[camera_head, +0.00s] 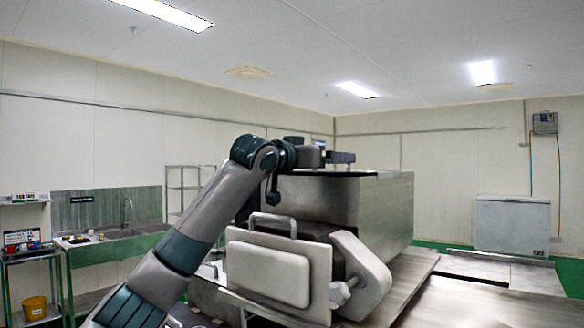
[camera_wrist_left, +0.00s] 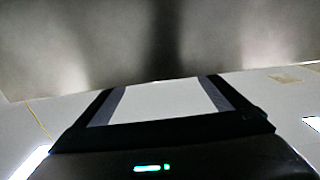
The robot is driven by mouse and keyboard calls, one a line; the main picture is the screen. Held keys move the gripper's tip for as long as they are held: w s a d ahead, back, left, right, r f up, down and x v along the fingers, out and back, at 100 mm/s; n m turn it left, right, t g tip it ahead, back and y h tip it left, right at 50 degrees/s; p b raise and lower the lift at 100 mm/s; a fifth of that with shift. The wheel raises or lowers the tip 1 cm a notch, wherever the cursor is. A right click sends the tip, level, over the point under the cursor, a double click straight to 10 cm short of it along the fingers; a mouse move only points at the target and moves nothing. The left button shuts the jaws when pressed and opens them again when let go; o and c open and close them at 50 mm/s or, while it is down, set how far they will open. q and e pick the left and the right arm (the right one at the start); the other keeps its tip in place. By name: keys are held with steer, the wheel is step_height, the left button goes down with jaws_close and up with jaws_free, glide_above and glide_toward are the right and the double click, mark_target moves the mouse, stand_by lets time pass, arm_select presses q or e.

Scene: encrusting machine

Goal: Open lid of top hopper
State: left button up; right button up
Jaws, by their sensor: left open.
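The steel top hopper (camera_head: 385,205) is a large box on the machine, right of centre in the head view. A thin dark edge runs along its top (camera_head: 375,174); a separate lid outline or handle is hard to make out. My left gripper (camera_head: 343,157) is just above this top edge, pointing right. In the left wrist view my left gripper (camera_wrist_left: 162,88) has its two fingers well apart with nothing between them. A blurred metal surface (camera_wrist_left: 160,40) fills the upper part of that view, close to the fingertips. My right gripper is not in view.
A beige panel with a metal handle (camera_head: 268,265) and a beige housing with a knob (camera_head: 360,275) stand at the machine's front. A flat metal surface (camera_head: 440,300) lies to the right. A sink (camera_head: 120,245) and a chest freezer (camera_head: 512,225) stand farther off.

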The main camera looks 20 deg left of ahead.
arm_select(q)
steer(key=b+v, duration=0.6)
steer(key=v, duration=0.7)
steer(key=shift+b, duration=0.3)
steer(key=shift+s, duration=0.15)
steer(key=shift+c, duration=0.4)
